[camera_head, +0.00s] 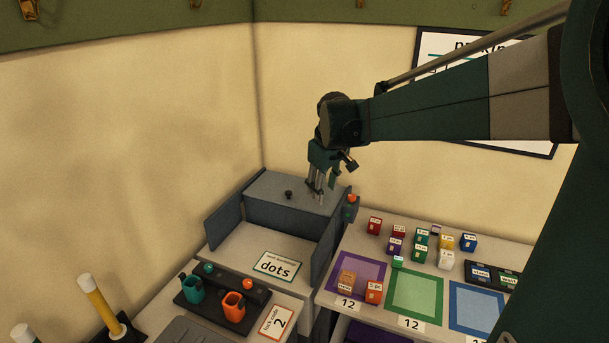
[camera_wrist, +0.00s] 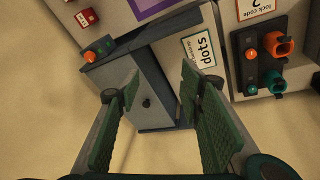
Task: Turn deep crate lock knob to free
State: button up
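The deep crate appears to be the grey-blue box (camera_head: 280,215) in the corner. It also shows in the wrist view (camera_wrist: 150,70). A small black knob (camera_head: 288,194) stands on its top, left of my gripper (camera_head: 317,192). In the wrist view the knob (camera_wrist: 147,103) lies between my open green fingers (camera_wrist: 160,95), nearer the left one, and nothing is held. A small box with an orange button or knob (camera_head: 351,198) is at the crate's right side; it also shows in the wrist view (camera_wrist: 89,56). No label shows which is the lock knob, and its setting cannot be read.
A white "dots" card (camera_head: 279,267) lies before the crate between grey side panels. A dark tray (camera_head: 205,305) with teal and orange cups is in front. Several small boxes stand on the right table, beyond a purple mat (camera_head: 345,268). Walls stand close behind the crate.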

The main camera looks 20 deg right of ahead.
jog(key=w+d+f+n+g+p, duration=0.1)
jog(key=w+d+f+n+p, duration=0.3)
jog(key=w+d, duration=0.75)
jog(key=m+g+p, duration=0.1)
jog(key=g+p, duration=0.1)
jog(key=p, duration=0.3)
send_near(352, 196)
jog(key=shift+a, duration=0.15)
jog(key=shift+w+d+f, duration=0.15)
jog(key=shift+d+f, duration=0.3)
jog(key=shift+f, duration=0.1)
jog(key=shift+w+d+f+p, duration=0.1)
jog(key=shift+f+p, duration=0.5)
jog(key=shift+f, duration=3.2)
jog(key=c, duration=0.9)
